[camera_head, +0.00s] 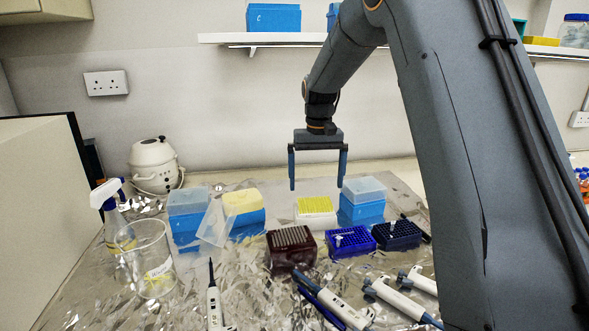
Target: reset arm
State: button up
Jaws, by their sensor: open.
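My gripper (318,182) hangs at the end of my arm, pointing down above the back of the foil-covered bench (255,300). Its two blue fingers are spread wide with nothing between them. The fingertips are in front of the back wall, above and behind a white rack of yellow tips (315,208). My arm comes in from the right and covers much of the right side of the view.
Blue tip boxes (187,230) (362,212), a yellow-topped box (244,215), a dark red rack (290,250) and blue racks (350,243) (396,236) fill the middle. Pipettes (213,305) (338,305) lie in front. A beaker (150,265), spray bottle (115,225) and centrifuge (153,165) stand left. A shelf (270,40) hangs above.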

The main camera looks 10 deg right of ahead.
jog(key=shift+n+t, duration=0.4)
jog(key=shift+t, duration=0.2)
jog(key=s+f, duration=0.2)
jog(key=s, duration=0.8)
jog(key=s+f, duration=0.3)
jog(key=s, duration=0.7)
jog(key=s+f, duration=0.2)
jog(key=s, duration=0.9)
jog(key=shift+s+f, duration=0.1)
jog(key=shift+f, duration=0.3)
